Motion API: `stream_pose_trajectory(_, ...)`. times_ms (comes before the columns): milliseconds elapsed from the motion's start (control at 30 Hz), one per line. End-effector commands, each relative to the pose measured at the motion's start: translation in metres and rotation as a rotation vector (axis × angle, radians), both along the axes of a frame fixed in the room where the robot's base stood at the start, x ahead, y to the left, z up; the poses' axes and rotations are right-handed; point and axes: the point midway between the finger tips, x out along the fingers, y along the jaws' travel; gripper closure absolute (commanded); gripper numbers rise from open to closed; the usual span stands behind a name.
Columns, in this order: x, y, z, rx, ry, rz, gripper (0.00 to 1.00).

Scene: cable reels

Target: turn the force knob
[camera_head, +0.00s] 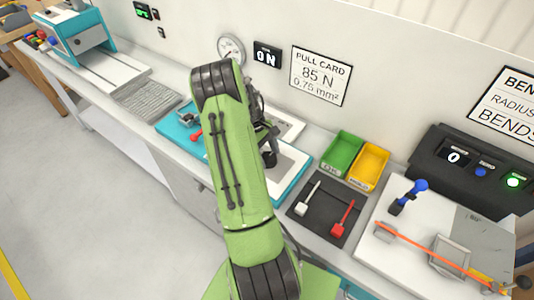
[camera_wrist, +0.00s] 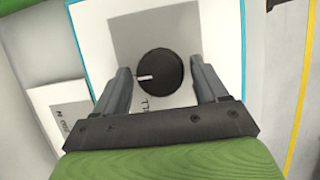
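The force knob (camera_wrist: 160,76) is a round black knob with a white pointer mark, which points left in the wrist view. It sits on a grey patch of a white plate (camera_wrist: 187,22) with a teal edge. My gripper (camera_wrist: 161,65) is open, with one finger on each side of the knob. Gaps show between the fingers and the knob, and nothing is held. In the head view my green arm reaches over the teal-edged test device (camera_head: 293,190) and largely hides the gripper; I cannot make out the knob clearly there.
A round gauge (camera_head: 231,50), a display (camera_head: 267,55) and a pull card reading 85 N (camera_head: 320,75) are on the wall behind. Green (camera_head: 341,152) and yellow (camera_head: 368,166) bins, a dark mat (camera_head: 325,208) and a bending station (camera_head: 440,240) stand to the right.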

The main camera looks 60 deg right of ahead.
Motion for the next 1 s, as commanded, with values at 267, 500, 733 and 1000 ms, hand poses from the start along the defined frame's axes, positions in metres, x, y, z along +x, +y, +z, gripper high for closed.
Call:
stream_pose_trajectory(267, 0.0001, -0.0001, 0.0004, 0.000, 0.000, 0.000, 0.71)
stream_pose_trajectory(500, 0.0002, -0.0005, 0.0005, -0.001, -0.001, -0.015, 0.75)
stream_pose_trajectory(733, -0.0001, -0.0016, 0.0006, -0.001, -0.002, -0.108, 0.75)
stream_pose_trajectory(1000, -0.0010, -0.0033, 0.0002, -0.001, -0.002, -0.331, 0.75)
